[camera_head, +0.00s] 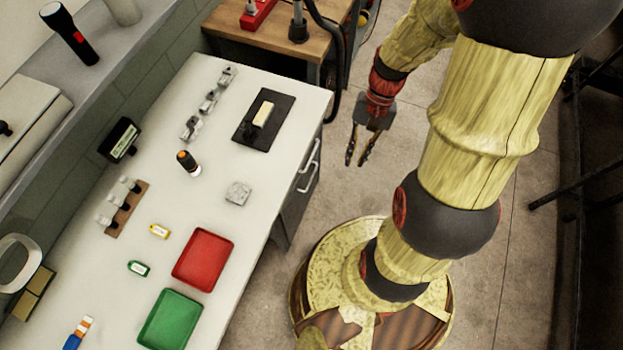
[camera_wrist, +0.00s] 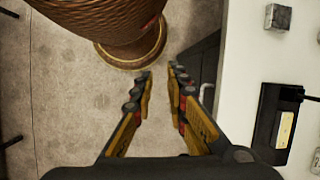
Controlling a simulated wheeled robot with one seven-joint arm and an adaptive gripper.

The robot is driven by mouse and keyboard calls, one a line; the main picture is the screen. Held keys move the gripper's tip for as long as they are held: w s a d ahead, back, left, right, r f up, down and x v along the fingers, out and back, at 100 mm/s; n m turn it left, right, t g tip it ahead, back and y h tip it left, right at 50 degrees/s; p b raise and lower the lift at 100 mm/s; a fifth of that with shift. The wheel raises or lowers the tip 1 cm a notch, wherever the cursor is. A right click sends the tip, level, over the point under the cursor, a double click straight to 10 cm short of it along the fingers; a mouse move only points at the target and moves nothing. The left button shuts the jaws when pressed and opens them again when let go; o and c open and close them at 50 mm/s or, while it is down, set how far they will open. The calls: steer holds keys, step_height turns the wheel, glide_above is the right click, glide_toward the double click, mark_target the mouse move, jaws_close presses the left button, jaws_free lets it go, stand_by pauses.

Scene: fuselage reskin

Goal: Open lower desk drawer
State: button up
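The desk (camera_head: 262,180) has a white top and a grey drawer unit (camera_head: 299,197) at its right end. Two light bar handles show there: the upper handle (camera_head: 311,156) and the lower handle (camera_head: 309,180). Both drawers look shut. My gripper (camera_head: 357,163) hangs in free air to the right of the handles, pointing down, apart from them. In the wrist view my gripper (camera_wrist: 160,68) has its fingers apart with nothing between them.
A red tray (camera_head: 203,259) and a green tray (camera_head: 171,320) lie on the desk. A black pad (camera_head: 250,134) with a pale block lies near the drawer end. A wooden bench (camera_head: 270,45) stands behind. Bare floor (camera_head: 400,150) surrounds my gripper.

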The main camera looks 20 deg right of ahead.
step_height(320, 180, down, 20)
steer(key=a+m+y+b, duration=0.2)
steer(key=m+y, duration=0.6)
steer(key=m, duration=0.3)
steer(key=m+t+b, duration=0.1)
steer(key=m+t, duration=1.3)
steer(key=m, duration=1.3)
glide_toward(312, 178)
steer(key=x, duration=0.3)
steer(key=shift+h, duration=0.3)
steer(key=shift+b+x, duration=0.85)
steer(key=shift+x, duration=2.85)
steer(key=shift+s+f, duration=0.15)
steer(key=shift+f, duration=0.05)
jaws_close()
